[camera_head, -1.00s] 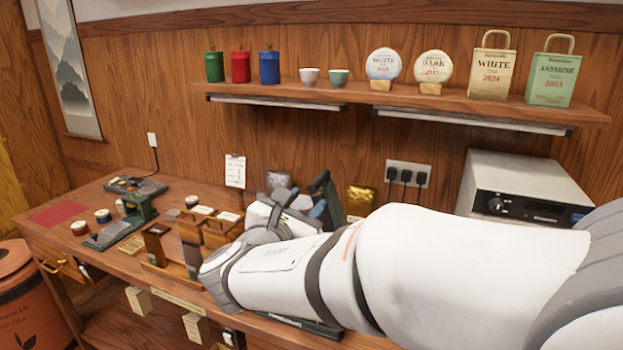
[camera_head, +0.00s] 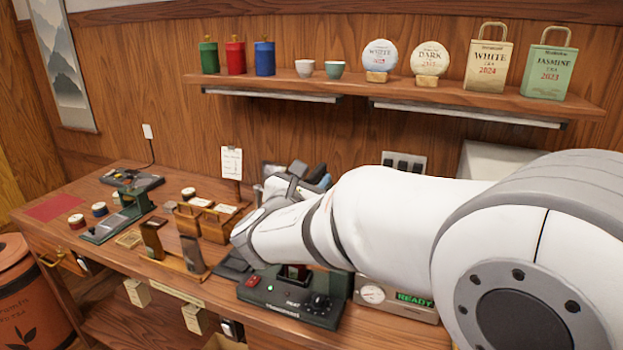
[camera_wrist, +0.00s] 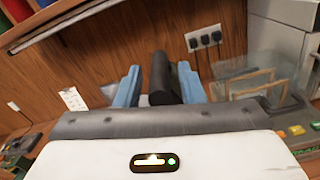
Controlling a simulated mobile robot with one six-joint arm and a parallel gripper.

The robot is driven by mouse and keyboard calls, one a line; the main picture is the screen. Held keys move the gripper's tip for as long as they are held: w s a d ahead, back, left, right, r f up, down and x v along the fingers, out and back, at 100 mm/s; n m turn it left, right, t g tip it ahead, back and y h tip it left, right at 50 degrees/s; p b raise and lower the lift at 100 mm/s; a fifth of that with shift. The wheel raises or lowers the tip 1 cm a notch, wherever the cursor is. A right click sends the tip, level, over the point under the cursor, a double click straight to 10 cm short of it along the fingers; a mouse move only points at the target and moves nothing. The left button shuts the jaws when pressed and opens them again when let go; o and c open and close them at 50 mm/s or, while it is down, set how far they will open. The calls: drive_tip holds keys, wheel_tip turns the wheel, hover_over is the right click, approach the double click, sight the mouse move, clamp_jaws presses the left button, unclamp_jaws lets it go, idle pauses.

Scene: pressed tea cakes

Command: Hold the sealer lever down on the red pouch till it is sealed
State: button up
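The sealer (camera_head: 300,299) is a dark green machine at the front edge of the bench, with a red light, a small green light and a knob on its front. My arm covers its upper part in the head view. In the wrist view, my gripper (camera_wrist: 160,88) has its blue fingers apart. A black cylindrical bar (camera_wrist: 160,78), seemingly the lever handle, shows between them with a gap at the left finger. I cannot tell whether it touches the right one. I cannot make out the red pouch; a small reddish patch shows beneath my arm at the sealer.
A device with a green READY display (camera_head: 413,299) stands right of the sealer. Wooden holders (camera_head: 205,220) and a dark green press (camera_head: 125,213) stand to the left. The shelf (camera_head: 350,84) with canisters, cups and bags hangs above. Wall sockets (camera_wrist: 203,39) are behind.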

clamp_jaws()
idle(0.4)
